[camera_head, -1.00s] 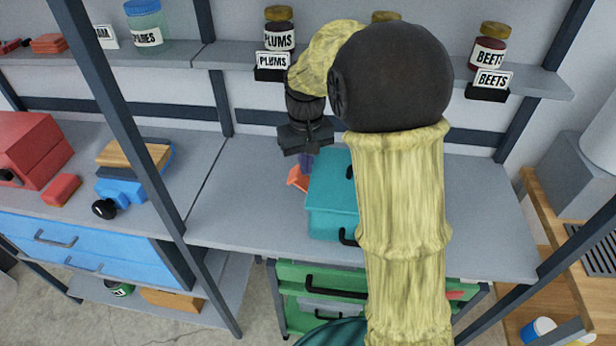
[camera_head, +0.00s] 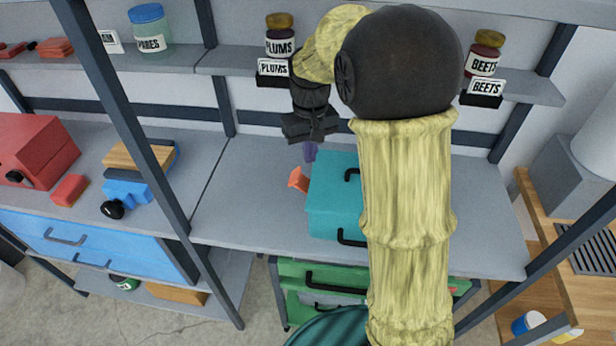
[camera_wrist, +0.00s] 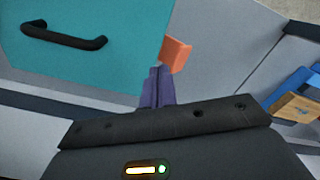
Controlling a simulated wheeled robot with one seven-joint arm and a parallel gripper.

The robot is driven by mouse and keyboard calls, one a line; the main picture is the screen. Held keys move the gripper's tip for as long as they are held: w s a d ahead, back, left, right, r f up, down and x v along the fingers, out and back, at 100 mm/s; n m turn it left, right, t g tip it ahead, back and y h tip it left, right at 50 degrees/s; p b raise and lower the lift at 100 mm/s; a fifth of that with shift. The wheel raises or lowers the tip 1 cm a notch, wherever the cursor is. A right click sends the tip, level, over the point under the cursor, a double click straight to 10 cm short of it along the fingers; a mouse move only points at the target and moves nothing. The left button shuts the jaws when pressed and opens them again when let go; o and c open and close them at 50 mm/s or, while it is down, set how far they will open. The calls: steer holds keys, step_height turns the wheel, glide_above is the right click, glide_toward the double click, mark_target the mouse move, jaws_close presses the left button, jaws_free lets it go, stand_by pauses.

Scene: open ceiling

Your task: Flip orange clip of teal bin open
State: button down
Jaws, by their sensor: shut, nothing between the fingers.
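The teal bin (camera_head: 325,207) sits on the grey workbench, its right part hidden behind my arm. It has black handles. Its orange clip (camera_head: 299,180) sticks out from the bin's left side. In the wrist view the teal bin (camera_wrist: 130,60) fills the upper left, and the orange clip (camera_wrist: 175,54) shows at its right edge. My gripper (camera_head: 310,152) is shut and empty, pointing down just behind the clip. Its purple fingers (camera_wrist: 158,88) are close together beside the bin, just below the clip in the wrist view. I cannot tell whether they touch the clip.
Plum jar (camera_head: 280,38) and beet jar (camera_head: 484,55) stand on the shelf above. A dark upright post (camera_head: 135,130) stands to the left. A blue tool (camera_head: 128,192) and a red box (camera_head: 35,150) lie beyond it.

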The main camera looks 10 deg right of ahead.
steer(key=shift+s+d+r+p, duration=0.15)
steer(key=shift+r+p, duration=0.75)
steer(key=shift+r, duration=0.5)
steer(key=f+b, duration=0.1)
steer(key=f, duration=0.1)
steer(key=w+f+b, duration=0.1)
steer(key=b, duration=0.1)
steer(key=shift+d+f, duration=0.1)
steer(key=shift+f, duration=0.25)
steer(key=shift+s+d+r, duration=0.1)
steer(key=shift+s+d, duration=0.05)
steer(key=shift+s, duration=0.15)
steer(key=s+d+f+m+t+p, duration=0.1)
steer(key=s+d, duration=0.1)
steer(key=s, duration=0.6)
steer(key=s+d+f+m+t+p, duration=0.1)
steer(key=s+d+p, duration=0.1)
steer(key=s, duration=0.6)
steer(key=shift+f+t, duration=0.25)
steer(key=shift+t, duration=0.05)
steer(key=shift+d, duration=0.1)
steer(key=shift+w, duration=0.15)
